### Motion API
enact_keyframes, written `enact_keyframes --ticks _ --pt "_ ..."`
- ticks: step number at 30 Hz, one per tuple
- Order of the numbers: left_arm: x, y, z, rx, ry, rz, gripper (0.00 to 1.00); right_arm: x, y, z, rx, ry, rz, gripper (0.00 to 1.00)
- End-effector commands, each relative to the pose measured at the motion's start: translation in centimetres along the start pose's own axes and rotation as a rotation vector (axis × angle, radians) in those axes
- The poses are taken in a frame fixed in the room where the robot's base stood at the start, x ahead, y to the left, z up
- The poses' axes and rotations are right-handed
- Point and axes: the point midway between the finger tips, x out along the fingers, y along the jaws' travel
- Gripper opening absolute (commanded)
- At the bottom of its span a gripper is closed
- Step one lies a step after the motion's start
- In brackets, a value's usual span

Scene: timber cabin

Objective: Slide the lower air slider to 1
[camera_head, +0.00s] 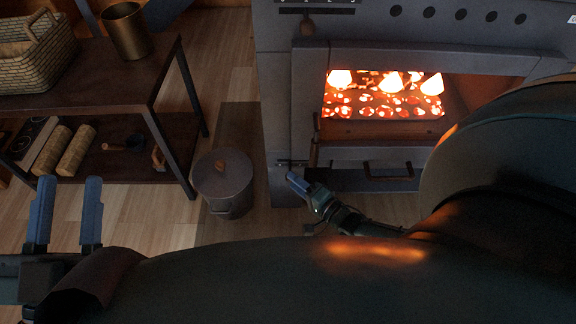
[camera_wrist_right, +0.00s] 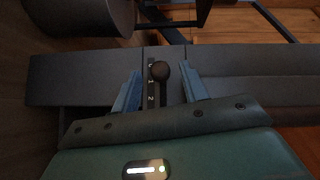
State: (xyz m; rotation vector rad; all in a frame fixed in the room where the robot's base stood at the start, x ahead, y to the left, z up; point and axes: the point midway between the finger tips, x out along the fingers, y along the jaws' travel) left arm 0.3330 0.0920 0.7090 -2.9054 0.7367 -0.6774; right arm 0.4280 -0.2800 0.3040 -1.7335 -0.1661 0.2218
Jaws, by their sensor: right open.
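In the right wrist view, the lower air slider's round dark knob (camera_wrist_right: 160,70) sits in a slot on a dark panel, beside a scale where 1 and 2 can be read. The knob is near the upper end of the scale, above the 1. My right gripper (camera_wrist_right: 160,76) is open, with one blue finger on each side of the knob and a visible gap to both. In the head view, my right gripper (camera_head: 297,183) is low at the front of the stove (camera_head: 277,110), and the knob cannot be made out there. My left gripper (camera_head: 66,182) is open and empty.
Coals glow in the firebox (camera_head: 383,95). An upper slider knob (camera_head: 307,27) shows at the stove's top. A lidded bucket (camera_head: 222,183) stands left of the stove. A shelf table (camera_head: 90,98) holds a basket (camera_head: 38,55) and a brass pot (camera_head: 126,30).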

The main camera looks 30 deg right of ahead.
Motion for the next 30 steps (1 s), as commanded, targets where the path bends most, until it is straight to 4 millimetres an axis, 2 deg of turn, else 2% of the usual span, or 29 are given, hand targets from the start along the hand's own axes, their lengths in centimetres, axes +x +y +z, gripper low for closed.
enact_keyframes --ticks 1,6,12,18,30 --pt "-0.1 0.1 0.0 -0.023 -0.034 -0.005 0.36 -1.5 -0.3 -0.1 -0.001 -0.001 0.005 0.44" --pt "-0.9 0.7 1.1 -0.077 -0.121 -0.013 0.36 -5.2 -0.2 -0.1 -0.001 0.000 0.003 0.44" --pt "-1.6 1.1 1.8 -0.108 -0.175 -0.019 0.36 -8.0 -0.2 -0.1 -0.002 0.001 0.000 0.44" --pt "-1.8 1.2 2.1 -0.116 -0.190 -0.020 0.36 -8.9 -0.1 -0.1 -0.002 0.001 -0.001 0.44" --pt "-1.8 1.2 2.1 -0.116 -0.190 -0.020 0.36 -8.8 -0.1 -0.1 -0.001 0.001 -0.001 0.44"
